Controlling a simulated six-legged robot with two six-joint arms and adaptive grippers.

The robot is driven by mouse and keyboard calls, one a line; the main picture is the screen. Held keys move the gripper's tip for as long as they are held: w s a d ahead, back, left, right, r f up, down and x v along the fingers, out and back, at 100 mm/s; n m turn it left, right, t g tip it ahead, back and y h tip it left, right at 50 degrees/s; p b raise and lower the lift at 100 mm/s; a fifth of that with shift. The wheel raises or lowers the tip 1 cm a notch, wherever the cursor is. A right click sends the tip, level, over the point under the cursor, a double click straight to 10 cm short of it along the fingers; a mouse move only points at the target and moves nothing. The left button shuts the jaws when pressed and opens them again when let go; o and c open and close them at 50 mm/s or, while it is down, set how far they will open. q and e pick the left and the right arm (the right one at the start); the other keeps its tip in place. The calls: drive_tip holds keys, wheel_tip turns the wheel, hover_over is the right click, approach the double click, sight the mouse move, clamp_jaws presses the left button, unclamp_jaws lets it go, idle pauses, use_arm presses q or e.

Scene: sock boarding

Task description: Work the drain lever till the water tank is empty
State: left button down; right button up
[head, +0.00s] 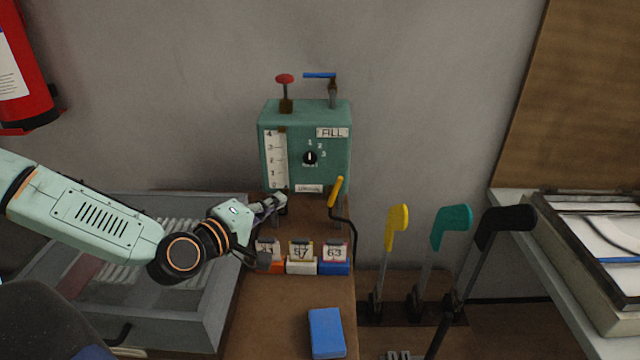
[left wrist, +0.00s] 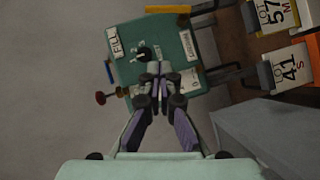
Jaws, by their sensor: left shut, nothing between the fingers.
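The water tank (head: 340,150) is a green box against the wall, with a numbered gauge strip (head: 275,160), a FILL label and a black dial. I cannot make out the water level. A bent dark lever with a yellow handle (head: 336,191) stands at the tank's lower right, beside a small label too blurred to read surely. My left gripper (head: 280,201) is shut and empty, in front of the tank's lower left, apart from the yellow handle. In the left wrist view its closed fingers (left wrist: 156,72) overlap the tank face (left wrist: 130,68). My right gripper is out of view.
A red knob (head: 285,78) and a blue-handled valve (head: 320,75) top the tank. Numbered lot cards (head: 300,252) stand below it, with a blue block (head: 326,333) nearer. Yellow, teal and black levers (head: 397,222) rise at right. A grey tray (head: 215,300) lies under my left arm.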

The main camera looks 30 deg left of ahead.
use_arm(q)
drive_tip(key=b, duration=0.6)
approach(335, 189)
drive_tip(key=shift+w+a, duration=1.6)
drive_tip(key=shift+w, duration=0.6)
drive_tip(key=w+d, duration=0.2)
drive_tip(key=d, duration=0.1)
drive_tip(key=shift+w+f+b, duration=0.15)
drive_tip(key=shift+w+b, duration=0.1)
drive_tip(key=shift+b, duration=0.05)
drive_tip(key=shift+d, duration=0.15)
drive_tip(key=shift+w+d+m, duration=0.3)
drive_tip(key=shift+d, duration=0.05)
drive_tip(key=shift+a, duration=0.15)
